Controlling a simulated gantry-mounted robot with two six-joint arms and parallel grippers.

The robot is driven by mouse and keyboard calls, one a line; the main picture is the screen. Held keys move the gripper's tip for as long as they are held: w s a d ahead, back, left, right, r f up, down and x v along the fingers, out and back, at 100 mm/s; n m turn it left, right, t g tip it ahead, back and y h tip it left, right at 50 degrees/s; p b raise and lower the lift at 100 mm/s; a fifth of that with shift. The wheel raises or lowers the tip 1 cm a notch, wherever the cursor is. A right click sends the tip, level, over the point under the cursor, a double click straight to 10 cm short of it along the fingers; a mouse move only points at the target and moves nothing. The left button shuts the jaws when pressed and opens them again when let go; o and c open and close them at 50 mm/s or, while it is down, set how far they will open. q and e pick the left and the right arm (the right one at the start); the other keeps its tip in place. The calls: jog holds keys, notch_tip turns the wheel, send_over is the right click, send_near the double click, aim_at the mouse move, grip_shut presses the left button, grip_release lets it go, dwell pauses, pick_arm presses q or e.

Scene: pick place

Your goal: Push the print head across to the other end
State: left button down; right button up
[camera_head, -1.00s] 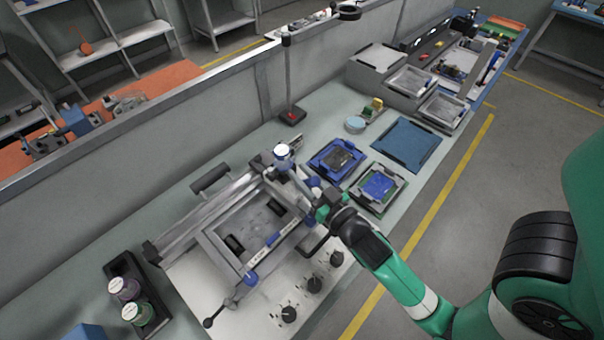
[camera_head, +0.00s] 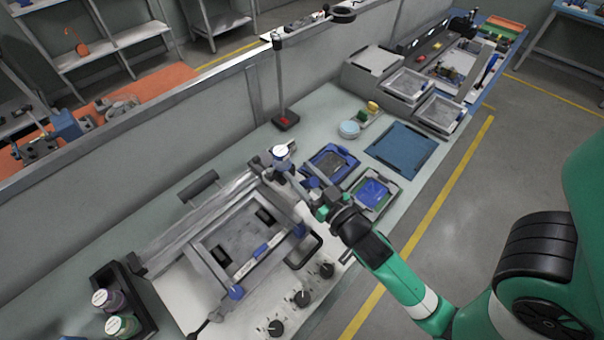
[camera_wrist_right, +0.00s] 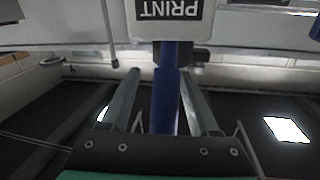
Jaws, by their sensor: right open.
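The print head (camera_head: 311,186), a grey and blue carriage with a white-capped cylinder (camera_head: 281,152), is at the far right end of the printer's grey rail (camera_head: 200,221). My right gripper (camera_head: 325,203) is at its near side. In the right wrist view the open fingers (camera_wrist_right: 160,92) stand either side of a blue post (camera_wrist_right: 164,95) under a white block with an upside-down PRINT label (camera_wrist_right: 170,12). A gap shows beside the post, and I cannot tell whether a finger touches it. The printer's frame (camera_head: 245,240) lies left of the gripper. My left gripper is out of view.
Round black knobs (camera_head: 302,298) line the printer's near edge. Dark blue (camera_head: 330,163) and green-edged (camera_head: 372,193) trays lie beyond the head, then a flat blue mat (camera_head: 402,147). A lamp post (camera_head: 281,80) stands behind. A rack with spools (camera_head: 118,300) is at lower left.

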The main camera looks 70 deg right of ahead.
jog(key=b+v, duration=0.1)
jog(key=v, duration=1)
jog(key=shift+s, duration=0.3)
jog(key=shift+a, duration=0.15)
